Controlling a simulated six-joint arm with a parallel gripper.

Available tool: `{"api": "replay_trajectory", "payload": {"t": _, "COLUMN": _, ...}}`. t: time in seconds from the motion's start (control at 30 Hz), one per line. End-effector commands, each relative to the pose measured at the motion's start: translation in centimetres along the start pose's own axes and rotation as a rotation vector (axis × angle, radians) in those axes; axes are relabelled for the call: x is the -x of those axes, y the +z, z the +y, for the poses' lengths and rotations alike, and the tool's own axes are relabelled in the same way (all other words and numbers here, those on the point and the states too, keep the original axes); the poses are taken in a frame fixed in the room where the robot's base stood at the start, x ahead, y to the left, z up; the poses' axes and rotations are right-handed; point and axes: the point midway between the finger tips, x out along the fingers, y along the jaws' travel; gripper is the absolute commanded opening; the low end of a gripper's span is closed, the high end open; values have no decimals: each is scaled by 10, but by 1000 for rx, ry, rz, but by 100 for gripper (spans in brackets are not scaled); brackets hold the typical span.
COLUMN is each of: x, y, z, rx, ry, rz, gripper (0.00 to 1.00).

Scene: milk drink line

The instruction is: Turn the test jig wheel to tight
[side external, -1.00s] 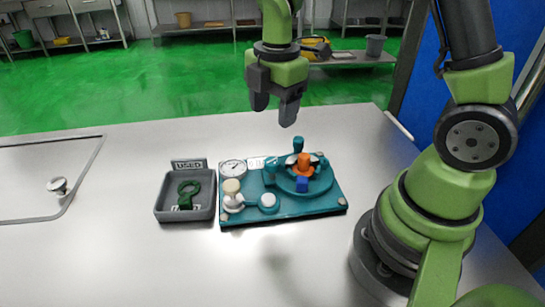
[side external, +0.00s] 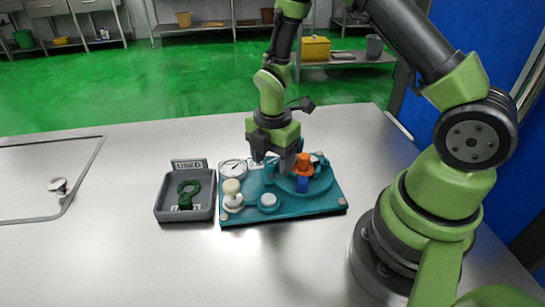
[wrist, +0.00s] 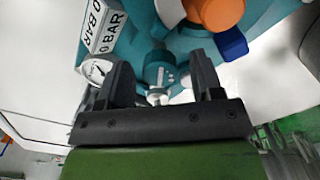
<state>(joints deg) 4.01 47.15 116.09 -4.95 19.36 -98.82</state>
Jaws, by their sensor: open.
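The gripper hides the wheel's far left part.
A pressure gauge (side external: 233,169) and a cream-topped white knob (side external: 231,188) are at the jig's left. A grey tray (side external: 186,213) labelled USED holds a dark green ring (side external: 187,190). The table's front and left are mostly clear.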

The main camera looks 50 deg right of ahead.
Motion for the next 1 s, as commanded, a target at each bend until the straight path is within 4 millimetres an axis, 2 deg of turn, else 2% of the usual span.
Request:
{"api": "replay_trajectory", "payload": {"t": 0.17, "x": 0, "y": 0, "z": 0, "rx": 0, "ry": 0, "rz": 0, "gripper": 60}}
{"api": "replay_trajectory", "payload": {"t": 0.27, "x": 0, "y": 0, "z": 0, "rx": 0, "ry": 0, "rz": 0, "gripper": 42}}
{"api": "replay_trajectory", "payload": {"t": 0.4, "x": 0, "y": 0, "z": 0, "rx": 0, "ry": 0, "rz": 0, "gripper": 11}}
{"api": "replay_trajectory", "payload": {"t": 0.73, "x": 0, "y": 0, "z": 0, "rx": -35, "ry": 0, "rz": 0, "gripper": 11}}
{"api": "replay_trajectory", "payload": {"t": 1.0, "x": 1, "y": 0, "z": 0, "rx": -192, "ry": 0, "rz": 0, "gripper": 11}}
